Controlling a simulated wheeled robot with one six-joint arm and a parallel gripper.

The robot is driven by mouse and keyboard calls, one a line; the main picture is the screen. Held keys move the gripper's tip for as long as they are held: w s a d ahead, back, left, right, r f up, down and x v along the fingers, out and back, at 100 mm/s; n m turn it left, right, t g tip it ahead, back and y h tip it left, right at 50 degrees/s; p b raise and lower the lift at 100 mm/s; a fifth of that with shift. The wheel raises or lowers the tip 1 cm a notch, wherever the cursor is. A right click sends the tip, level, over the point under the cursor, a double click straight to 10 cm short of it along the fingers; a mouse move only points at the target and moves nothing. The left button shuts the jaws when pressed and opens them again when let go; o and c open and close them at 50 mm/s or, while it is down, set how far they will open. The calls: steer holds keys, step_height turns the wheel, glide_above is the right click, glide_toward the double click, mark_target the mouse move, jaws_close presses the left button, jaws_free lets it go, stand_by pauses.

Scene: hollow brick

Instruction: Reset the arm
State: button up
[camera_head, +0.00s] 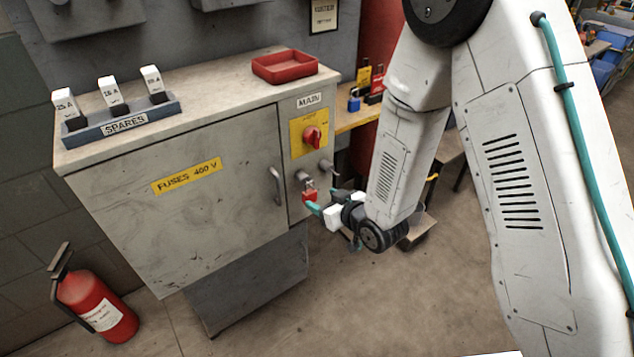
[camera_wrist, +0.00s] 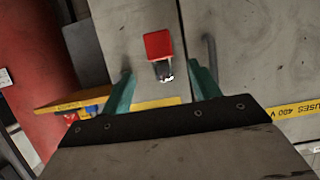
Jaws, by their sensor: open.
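My gripper (camera_head: 325,201) is at the front of the grey fuse cabinet (camera_head: 210,225), low on its narrow right-hand panel. In the wrist view the padlock (camera_wrist: 158,45) appears just beyond the gap between the fingers. I cannot tell whether a finger touches it. My arm reaches down from the upper right.
The red MAIN switch (camera_head: 312,137) and the door handle (camera_head: 275,186) are near the gripper. A red tray (camera_head: 285,66) and a SPARES rack (camera_head: 120,119) stand on the cabinet. A fire extinguisher (camera_head: 94,304) stands at lower left. Open floor lies in front.

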steer(key=s+d+f+g+h, duration=0.3)
steer(key=s+f, duration=0.1)
steer(key=f, duration=0.2)
steer(key=s+d+r+m+g+h, duration=0.1)
steer(key=s+d+r+g+h, duration=0.25)
steer(key=d, duration=0.25)
steer(key=s+d+r+m+g, duration=0.1)
steer(key=s+d+r+m, duration=0.1)
steer(key=s+d+r, duration=0.2)
steer(key=s+d+r+m+g, duration=0.1)
steer(key=s+d+r, duration=0.4)
steer(key=s+r, duration=0.6)
steer(key=s+d+r+m+g, duration=0.1)
steer(key=s+d+r, duration=0.3)
steer(key=s+r, duration=0.4)
step_height(320, 180, up, 8)
steer(key=shift+s+d+f+m+h, duration=0.25)
steer(key=shift+m+h, duration=0.2)
steer(key=shift+m, duration=0.45)
